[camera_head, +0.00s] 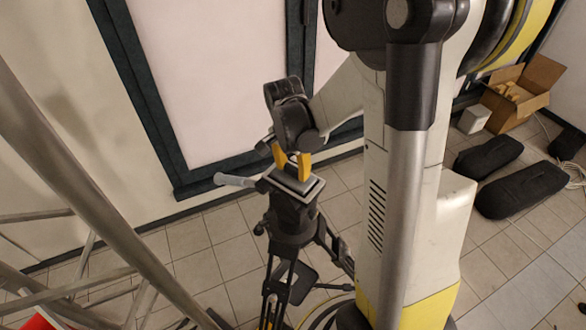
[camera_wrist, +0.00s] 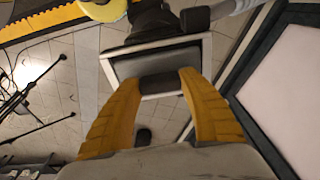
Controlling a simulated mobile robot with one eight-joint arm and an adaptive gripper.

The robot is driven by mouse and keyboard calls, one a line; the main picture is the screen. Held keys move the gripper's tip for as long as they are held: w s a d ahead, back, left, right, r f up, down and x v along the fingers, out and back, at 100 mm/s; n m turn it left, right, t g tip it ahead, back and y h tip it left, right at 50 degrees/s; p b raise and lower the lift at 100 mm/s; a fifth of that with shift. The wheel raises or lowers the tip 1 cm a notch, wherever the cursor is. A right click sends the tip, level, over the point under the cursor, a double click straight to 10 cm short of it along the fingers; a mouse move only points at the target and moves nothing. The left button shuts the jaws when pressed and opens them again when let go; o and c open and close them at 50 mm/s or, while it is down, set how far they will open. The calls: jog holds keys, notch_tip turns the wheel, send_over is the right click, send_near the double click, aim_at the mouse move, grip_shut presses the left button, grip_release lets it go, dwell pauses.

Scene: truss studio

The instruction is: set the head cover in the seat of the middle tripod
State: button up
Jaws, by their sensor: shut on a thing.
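My gripper (camera_head: 292,168) has two yellow fingers pointing down at the top of a black tripod (camera_head: 292,219). The fingers are shut on the dark grip of the head cover, a grey plate that shows in the wrist view (camera_wrist: 158,62). In that view my gripper (camera_wrist: 160,84) is at the near edge of the plate. A pale rim (camera_wrist: 200,47), apparently of the tripod's seat, surrounds the plate. The cover lies at or just above the seat. I cannot tell whether it is fully down. The fingers hide part of the near rim.
A pale handle (camera_head: 234,180) sticks out left from the tripod head. A metal truss (camera_head: 95,205) stands at the left. Dark bags (camera_head: 520,189) and an open cardboard box (camera_head: 522,91) lie at the right. A dark-framed panel (camera_head: 215,75) is behind the tripod.

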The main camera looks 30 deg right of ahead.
aim_at(290, 178)
jog(key=shift+f+b, duration=0.3)
dwell(0.4)
jog(key=o, duration=1.2)
notch_tip(290, 178, up, 12)
jog(key=a, duration=0.1)
jog(key=s+a+r+n+t+y, duration=0.1)
jog(key=s+a+r+n+t, duration=0.2)
jog(key=s+a+n+t, duration=0.7)
notch_tip(290, 178, down, 35)
jog(key=a+n+g+b, duration=0.2)
jog(key=n+g+b, duration=0.1)
jog(key=b, duration=3.2)
jog(key=shift+s+a+n, duration=0.2)
jog(key=shift+s+n, duration=0.2)
jog(key=shift+n, duration=0.1)
